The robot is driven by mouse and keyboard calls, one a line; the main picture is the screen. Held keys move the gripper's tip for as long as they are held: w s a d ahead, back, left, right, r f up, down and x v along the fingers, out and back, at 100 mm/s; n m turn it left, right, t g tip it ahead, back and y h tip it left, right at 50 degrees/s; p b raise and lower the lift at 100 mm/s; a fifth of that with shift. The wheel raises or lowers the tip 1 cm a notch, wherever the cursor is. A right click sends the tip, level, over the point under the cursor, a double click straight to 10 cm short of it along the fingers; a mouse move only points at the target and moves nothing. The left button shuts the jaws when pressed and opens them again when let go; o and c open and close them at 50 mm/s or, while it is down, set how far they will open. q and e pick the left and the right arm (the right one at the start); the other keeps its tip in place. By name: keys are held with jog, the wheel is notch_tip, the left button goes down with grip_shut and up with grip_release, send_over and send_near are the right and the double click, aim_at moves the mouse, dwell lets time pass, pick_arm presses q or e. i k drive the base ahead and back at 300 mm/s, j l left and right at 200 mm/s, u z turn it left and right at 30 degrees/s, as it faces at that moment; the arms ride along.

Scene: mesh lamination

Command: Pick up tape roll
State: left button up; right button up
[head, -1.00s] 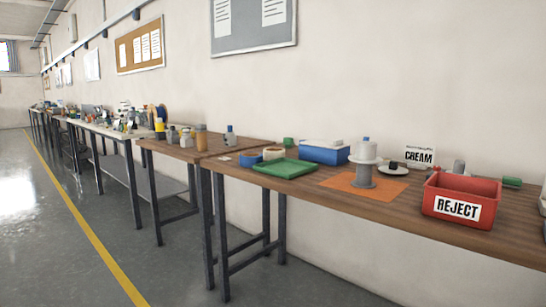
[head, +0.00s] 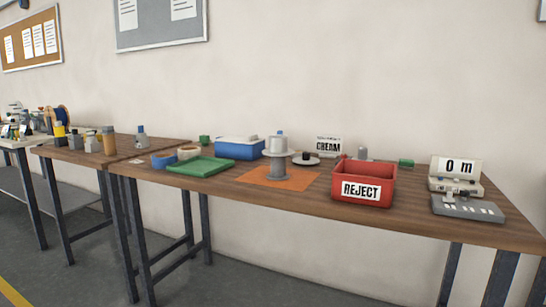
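A blue tape roll (head: 160,161) sits at the left part of the long wooden table, beside the green tray. A cream or tan tape roll (head: 188,153) sits just right of it and behind the green tray (head: 201,167). I cannot tell from the picture which roll the task means. Neither of my grippers shows in the head view.
Bottles stand on the left table.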

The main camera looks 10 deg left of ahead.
aim_at(184, 152)
jog(key=j+z, duration=0.25)
jog(key=z, duration=0.15)
jog(key=j+z, duration=0.2)
jog(key=z, duration=0.2)
jog(key=j+z, duration=0.25)
jog(key=z, duration=0.15)
jog(key=k+j+z, duration=0.15)
jog(key=j, duration=0.2)
jog(key=k+j+z, duration=0.2)
jog(key=j, duration=0.15)
jog(key=k+j+z, duration=0.15)
jog(key=j, duration=0.15)
jog(key=k+j, duration=0.2)
jog(key=j, duration=0.15)
jog(key=k+j+z, duration=0.1)
jog(key=j, duration=0.2)
jog(key=k+j, duration=0.25)
jog(key=j+z, duration=0.05)
jog(key=j, duration=0.05)
